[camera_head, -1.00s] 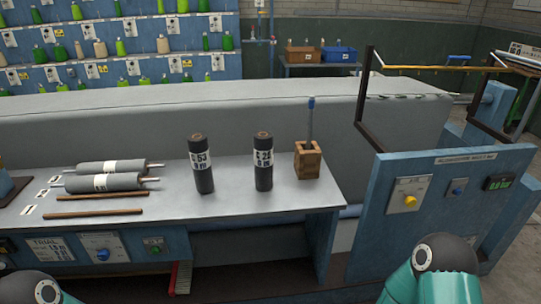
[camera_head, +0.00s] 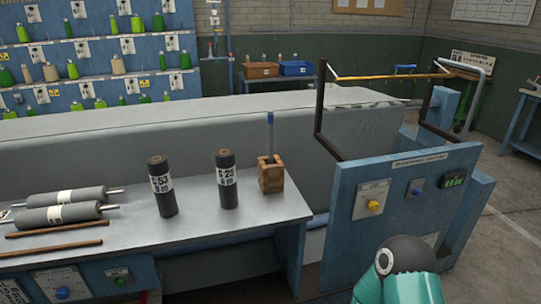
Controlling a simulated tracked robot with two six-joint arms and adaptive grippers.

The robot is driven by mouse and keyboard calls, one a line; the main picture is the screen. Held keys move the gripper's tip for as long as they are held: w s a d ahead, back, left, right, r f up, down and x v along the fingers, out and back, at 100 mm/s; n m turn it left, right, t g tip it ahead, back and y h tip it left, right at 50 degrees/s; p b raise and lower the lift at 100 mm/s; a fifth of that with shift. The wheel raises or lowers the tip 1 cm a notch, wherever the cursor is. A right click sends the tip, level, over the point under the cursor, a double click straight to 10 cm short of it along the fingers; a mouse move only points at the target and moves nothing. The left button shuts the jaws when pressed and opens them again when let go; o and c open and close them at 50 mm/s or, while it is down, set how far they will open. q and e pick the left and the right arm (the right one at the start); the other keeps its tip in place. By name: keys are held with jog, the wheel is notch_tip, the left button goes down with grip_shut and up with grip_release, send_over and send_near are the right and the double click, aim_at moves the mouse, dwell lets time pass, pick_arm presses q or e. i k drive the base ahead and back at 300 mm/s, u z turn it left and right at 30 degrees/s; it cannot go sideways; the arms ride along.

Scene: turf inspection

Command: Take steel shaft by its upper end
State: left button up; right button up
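A steel shaft (camera_head: 270,134) stands upright in a small wooden block (camera_head: 271,177) near the right end of the grey bench top. Its upper end looks bluish and stands free above the block. No gripper is near it in view. Part of my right arm, teal with a dark joint, shows at the bottom right, but its gripper is out of frame. My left arm and gripper are not in view.
Two upright dark rolls, one (camera_head: 161,186) further left and one (camera_head: 226,179) nearer the block, stand on the bench (camera_head: 200,224). Lying grey rollers (camera_head: 62,205) and brown rods (camera_head: 55,239) are at left. A blue machine panel (camera_head: 400,205) with a dark frame rises at right.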

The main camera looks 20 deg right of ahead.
aim_at(269, 116)
jog(key=z, duration=0.8)
jog(key=i, duration=0.95)
jog(key=u, duration=1.2)
jog(key=k, duration=0.85)
jog(key=u, duration=0.1)
jog(key=i, duration=0.6)
